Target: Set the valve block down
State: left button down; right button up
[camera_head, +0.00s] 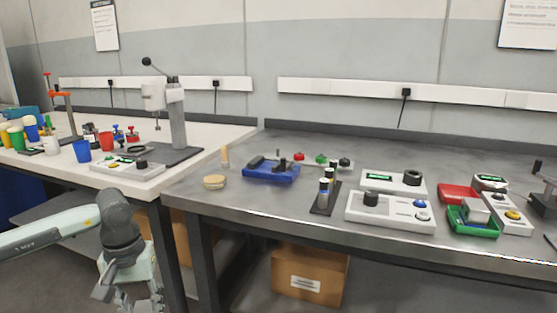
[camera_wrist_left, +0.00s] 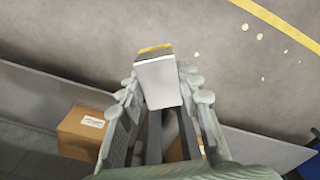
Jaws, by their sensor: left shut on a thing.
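The valve block (camera_wrist_left: 158,82) is a light grey block with a yellow strip along its far end. In the left wrist view my left gripper (camera_wrist_left: 162,85) is shut on it, with a finger on each side, and the floor shows beyond it. In the head view my left gripper (camera_head: 130,296) hangs low in front of the tables, below the worktop level and partly cut off by the bottom edge. The held block cannot be made out there. My right gripper is not in view.
The grey metal table (camera_head: 270,209) has bare room along its front left, near a round tan object (camera_head: 214,182). Farther right are a blue fixture (camera_head: 271,172), control boxes (camera_head: 390,212) and a green tray (camera_head: 473,228) holding a metal block. A white table (camera_head: 215,133) with a press stands left.

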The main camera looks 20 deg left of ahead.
pick_arm(q)
jog(key=w+d+r+m, duration=0.2)
jog(key=w+d, duration=0.1)
jog(key=d, duration=0.6)
jog(key=w+d+r+m, duration=0.2)
jog(key=w+d+m, duration=0.1)
jog(key=d, duration=0.6)
jog(key=shift+d+r+m, duration=0.25)
jog(key=shift+d+m, duration=0.05)
jog(key=shift+d, duration=0.1)
